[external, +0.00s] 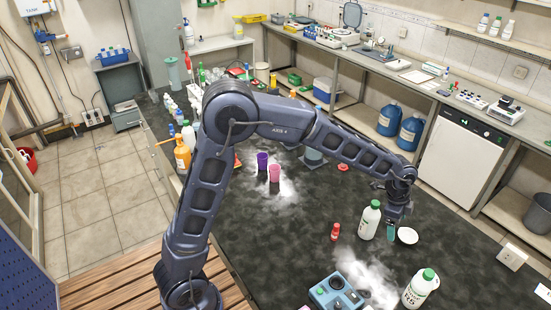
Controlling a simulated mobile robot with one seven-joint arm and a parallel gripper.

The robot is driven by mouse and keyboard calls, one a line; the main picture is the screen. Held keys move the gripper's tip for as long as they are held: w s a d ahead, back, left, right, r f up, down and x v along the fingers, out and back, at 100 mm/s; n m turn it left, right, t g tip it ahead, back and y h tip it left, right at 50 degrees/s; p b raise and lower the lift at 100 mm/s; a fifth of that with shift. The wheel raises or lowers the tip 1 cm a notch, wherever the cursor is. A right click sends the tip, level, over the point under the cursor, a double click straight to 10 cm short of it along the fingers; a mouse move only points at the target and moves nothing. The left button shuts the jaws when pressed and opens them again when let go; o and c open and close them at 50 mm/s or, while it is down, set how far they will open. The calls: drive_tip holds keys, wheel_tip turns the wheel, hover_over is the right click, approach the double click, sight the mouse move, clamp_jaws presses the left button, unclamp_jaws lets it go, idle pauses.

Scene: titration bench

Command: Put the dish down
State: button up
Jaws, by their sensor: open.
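A small white round dish (408,236) shows just right of my gripper (394,226), low over the dark bench top. I cannot tell whether it touches the bench or the gripper. My gripper points down and its jaws are open, though its fingertips are small and hard to make out. A teal piece shows at the gripper's lower end, and I cannot tell what it belongs to.
A white bottle with a green cap (370,220) stands close left of my gripper, with a small red bottle (335,232) beyond it. Another green-capped bottle (420,289) and a blue device (335,294) are nearer. Dark bench (460,255) right of the dish is clear.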

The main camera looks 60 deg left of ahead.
drive_tip(key=w+d+f+m+g+h, duration=0.15)
drive_tip(key=w+d+f+m, duration=0.25)
drive_tip(key=w+d+f, duration=0.65)
drive_tip(key=shift+h, duration=0.45)
drive_tip(key=shift+s+a+x, duration=0.1)
drive_tip(key=shift+s+x, duration=0.1)
drive_tip(key=shift+x, duration=1.9)
drive_tip(key=shift+s+a+x, duration=0.1)
drive_tip(key=shift+s+x, duration=0.15)
drive_tip(key=shift+x, duration=1.85)
drive_tip(key=shift+s+a+x, duration=0.1)
drive_tip(key=shift+s+x, duration=0.1)
drive_tip(key=shift+x, duration=1.9)
drive_tip(key=shift+f, duration=0.1)
drive_tip(key=c, duration=0.8)
drive_tip(key=shift+o, duration=0.2)
wheel_tip(320, 180, up, 20)
